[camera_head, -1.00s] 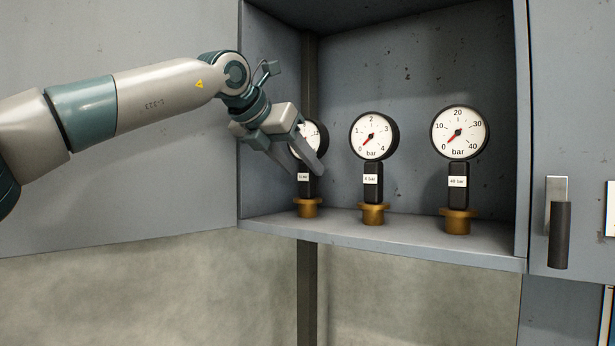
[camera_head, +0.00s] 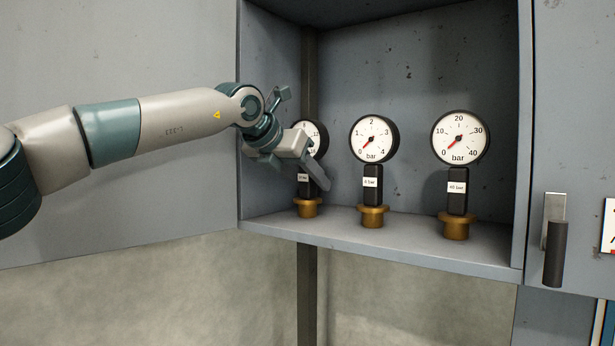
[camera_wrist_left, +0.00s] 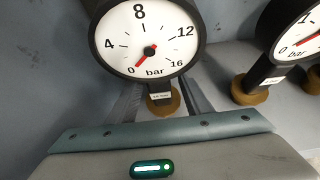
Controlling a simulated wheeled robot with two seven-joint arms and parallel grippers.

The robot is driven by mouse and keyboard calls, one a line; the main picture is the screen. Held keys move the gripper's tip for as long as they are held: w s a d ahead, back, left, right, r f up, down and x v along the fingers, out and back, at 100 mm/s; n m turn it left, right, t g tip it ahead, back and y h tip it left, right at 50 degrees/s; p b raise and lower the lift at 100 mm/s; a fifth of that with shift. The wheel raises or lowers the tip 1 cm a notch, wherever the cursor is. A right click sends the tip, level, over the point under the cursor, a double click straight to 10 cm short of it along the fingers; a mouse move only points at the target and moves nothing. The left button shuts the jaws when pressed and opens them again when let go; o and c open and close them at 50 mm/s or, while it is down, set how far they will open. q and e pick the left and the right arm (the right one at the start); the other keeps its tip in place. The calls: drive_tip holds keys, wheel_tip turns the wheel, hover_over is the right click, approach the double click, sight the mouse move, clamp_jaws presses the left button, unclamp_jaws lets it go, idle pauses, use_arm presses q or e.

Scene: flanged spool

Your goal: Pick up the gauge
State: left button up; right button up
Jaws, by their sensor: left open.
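Three round white-faced gauges with black stems and brass bases stand upright on the cabinet shelf. The left gauge (camera_head: 313,136) is partly hidden behind my left gripper; in the left wrist view (camera_wrist_left: 150,40) its dial reads 0 to 16 bar. The middle gauge (camera_head: 373,139) has a 0 to 4 dial and the right gauge (camera_head: 460,138) a 0 to 40 dial. My left gripper (camera_head: 312,180) is open at the left gauge. In the left wrist view its fingers (camera_wrist_left: 160,105) lie either side of that gauge's stem, below the dial; contact cannot be told. My right gripper is not in view.
The grey cabinet shelf (camera_head: 400,246) holds the gauges, with the cabinet's left wall close beside my gripper. The middle gauge stands a short gap to the right. A door with a dark handle (camera_head: 555,253) is at the right.

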use_arm(q)
clamp_jaws()
drive_tip(key=shift+r, duration=0.15)
